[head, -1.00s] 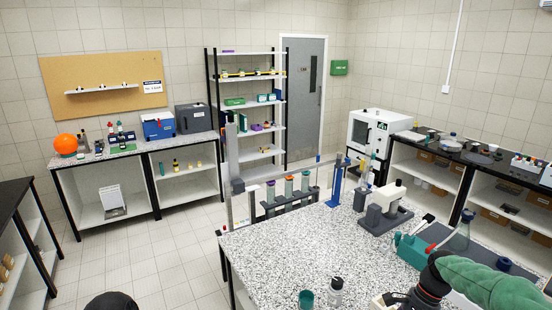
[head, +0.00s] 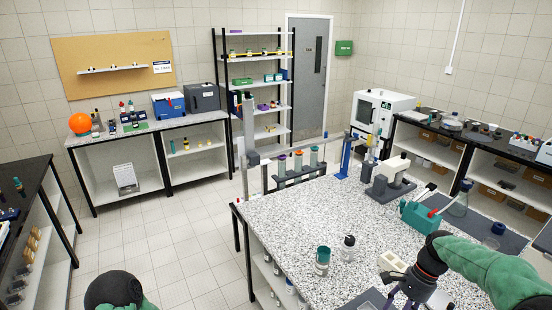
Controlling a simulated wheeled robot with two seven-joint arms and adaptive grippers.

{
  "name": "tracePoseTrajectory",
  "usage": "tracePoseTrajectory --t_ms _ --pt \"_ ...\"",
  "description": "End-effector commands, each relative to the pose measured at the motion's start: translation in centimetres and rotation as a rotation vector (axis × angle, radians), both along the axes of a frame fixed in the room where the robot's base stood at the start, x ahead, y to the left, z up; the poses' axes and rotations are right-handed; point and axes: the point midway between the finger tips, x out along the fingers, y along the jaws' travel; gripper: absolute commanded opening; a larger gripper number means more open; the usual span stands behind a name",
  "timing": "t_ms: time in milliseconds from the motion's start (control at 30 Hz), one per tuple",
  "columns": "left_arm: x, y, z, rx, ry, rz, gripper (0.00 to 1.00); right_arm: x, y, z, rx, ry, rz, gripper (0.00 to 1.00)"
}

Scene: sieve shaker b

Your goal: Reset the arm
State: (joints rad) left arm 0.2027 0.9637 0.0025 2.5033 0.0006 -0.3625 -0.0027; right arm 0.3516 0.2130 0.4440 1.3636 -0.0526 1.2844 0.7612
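My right arm, in a green sleeve, comes in from the lower right of the head view. Its dark wrist hangs over the granite-topped bench (head: 300,225), and the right gripper (head: 395,302) points down at the bottom edge of the picture. Its fingertips are cut off or too small to judge. My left arm shows only as a dark rounded joint with a bit of green sleeve at the bottom left. The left gripper is outside the picture.
A teal-capped jar (head: 322,262) and a dark-capped bottle (head: 347,247) stand near the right wrist. A teal carrier (head: 420,217), a flask (head: 461,199) and a grey-white instrument (head: 388,180) stand farther back. The floor (head: 165,245) left of the bench is clear.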

Motion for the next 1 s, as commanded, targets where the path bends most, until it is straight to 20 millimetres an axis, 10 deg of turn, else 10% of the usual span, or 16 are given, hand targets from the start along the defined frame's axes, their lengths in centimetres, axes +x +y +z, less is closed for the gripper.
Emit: tracePoseTrajectory --t_ms 667,1000 --pt "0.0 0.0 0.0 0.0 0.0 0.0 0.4 -1.1 6.8 -13.7 0.042 -0.118 0.2 0.51" --pt "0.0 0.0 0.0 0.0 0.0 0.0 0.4 -9.0 15.6 -26.0 0.074 -0.268 0.441 0.51"
